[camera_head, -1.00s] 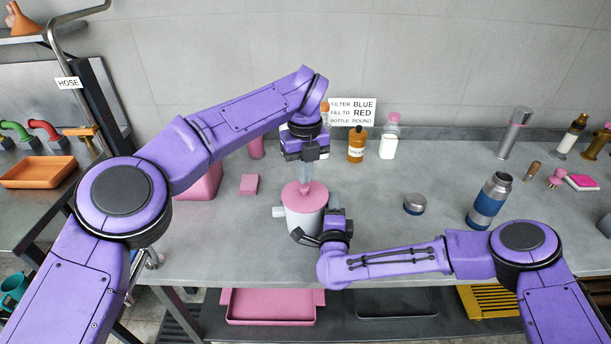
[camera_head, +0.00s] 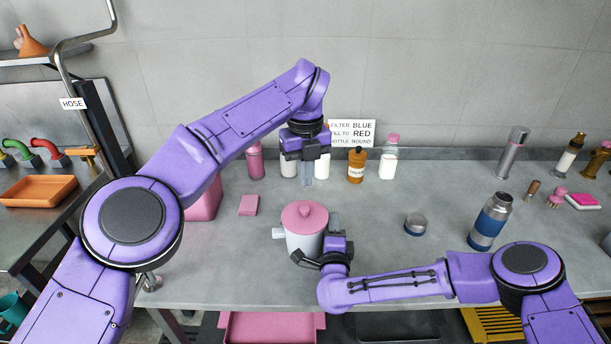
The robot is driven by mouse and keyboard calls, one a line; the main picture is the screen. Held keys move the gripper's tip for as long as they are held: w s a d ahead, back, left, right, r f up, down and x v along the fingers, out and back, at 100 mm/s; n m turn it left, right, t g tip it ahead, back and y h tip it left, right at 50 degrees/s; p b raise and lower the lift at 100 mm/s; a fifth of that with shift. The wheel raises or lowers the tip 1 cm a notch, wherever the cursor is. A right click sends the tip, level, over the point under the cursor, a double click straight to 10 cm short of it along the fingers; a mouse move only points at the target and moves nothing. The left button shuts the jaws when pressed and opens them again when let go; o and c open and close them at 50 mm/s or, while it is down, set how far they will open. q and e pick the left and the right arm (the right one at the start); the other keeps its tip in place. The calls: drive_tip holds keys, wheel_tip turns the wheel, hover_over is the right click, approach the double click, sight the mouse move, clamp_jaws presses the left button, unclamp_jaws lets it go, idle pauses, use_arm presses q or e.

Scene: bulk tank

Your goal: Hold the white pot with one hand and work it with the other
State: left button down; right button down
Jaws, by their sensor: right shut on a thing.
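The white pot (camera_head: 303,242) stands upright on the grey worktop, with a round pink lid (camera_head: 304,216) on top and a light stub on its left side. My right gripper (camera_head: 322,246) is at the pot's right side and shut on it; the exact grip spot is partly hidden by the gripper. My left gripper (camera_head: 307,177) points down above and just behind the lid, apart from it.
A pink block (camera_head: 249,205) lies left of the pot. A blue-and-steel flask (camera_head: 490,221) and a small round lid (camera_head: 414,224) are to the right.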

drive_tip(key=c, duration=0.9)
unclamp_jaws()
